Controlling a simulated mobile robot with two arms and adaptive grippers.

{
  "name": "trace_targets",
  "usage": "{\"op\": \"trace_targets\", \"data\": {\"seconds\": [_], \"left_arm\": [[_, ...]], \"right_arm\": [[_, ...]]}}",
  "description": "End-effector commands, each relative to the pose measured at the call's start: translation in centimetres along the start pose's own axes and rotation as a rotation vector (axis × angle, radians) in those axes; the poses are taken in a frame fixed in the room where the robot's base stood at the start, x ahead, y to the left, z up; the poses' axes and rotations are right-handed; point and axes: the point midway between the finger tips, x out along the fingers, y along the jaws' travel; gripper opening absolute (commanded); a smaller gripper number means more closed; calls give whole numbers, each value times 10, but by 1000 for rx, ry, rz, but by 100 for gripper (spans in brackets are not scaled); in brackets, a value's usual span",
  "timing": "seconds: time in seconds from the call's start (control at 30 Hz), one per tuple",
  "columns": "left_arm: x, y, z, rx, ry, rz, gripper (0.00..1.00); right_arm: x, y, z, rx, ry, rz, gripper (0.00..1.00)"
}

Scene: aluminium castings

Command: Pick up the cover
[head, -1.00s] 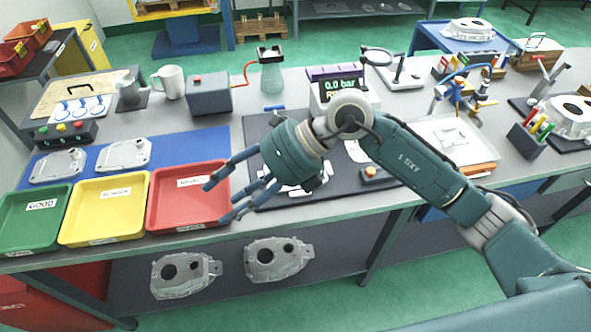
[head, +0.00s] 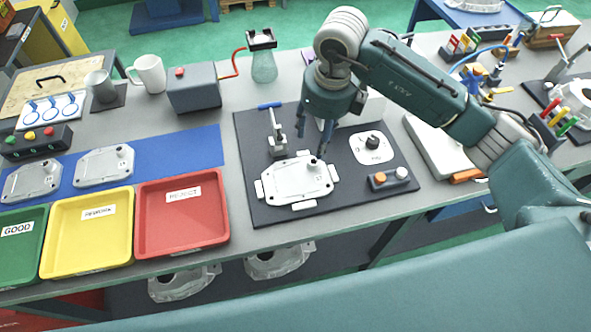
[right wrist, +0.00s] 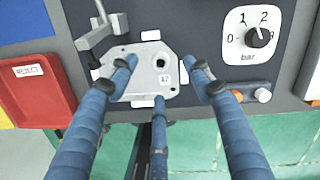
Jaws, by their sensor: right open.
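A light grey aluminium cover (head: 298,180) lies flat in the fixture on the dark plate, between white locating blocks. In the right wrist view the cover (right wrist: 148,72) shows a round port and a label reading 17. My right gripper (head: 314,138) is open and points down above the cover's upper right part, apart from it in the head view. In the right wrist view the open fingers (right wrist: 162,75) spread to the cover's left, right and lower sides, partly hiding its edges; contact cannot be told. Nothing is held. My left gripper is not in view.
A toggle clamp (head: 277,135) stands behind the cover. A pressure dial (head: 372,146) and a button box (head: 393,178) are to its right. Red (head: 182,246), yellow (head: 87,266) and green trays sit left. Two similar castings lie on the blue mat (head: 205,146).

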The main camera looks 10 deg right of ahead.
Motion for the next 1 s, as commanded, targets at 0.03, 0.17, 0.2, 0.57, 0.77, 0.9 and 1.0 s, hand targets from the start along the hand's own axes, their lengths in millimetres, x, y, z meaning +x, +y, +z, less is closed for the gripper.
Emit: {"op": "trace_targets", "data": {"seconds": [0.03, 0.17, 0.2, 0.57, 0.77, 0.9, 1.0], "left_arm": [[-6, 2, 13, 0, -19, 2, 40], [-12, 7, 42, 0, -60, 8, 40], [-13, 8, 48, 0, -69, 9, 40], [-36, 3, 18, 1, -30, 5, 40], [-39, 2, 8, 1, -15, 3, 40], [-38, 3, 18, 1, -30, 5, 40], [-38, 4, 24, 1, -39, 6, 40]], "right_arm": [[8, 1, -2, 1, 5, 3, 50], [25, 1, -1, -1, 3, 2, 50], [29, 1, -1, 0, 2, 3, 50], [67, 6, -15, -1, 5, 4, 50], [85, 6, -14, -2, -1, 3, 50], [86, 5, -13, -2, -1, 2, 50], [86, 5, -13, -2, -1, 2, 42]]}}
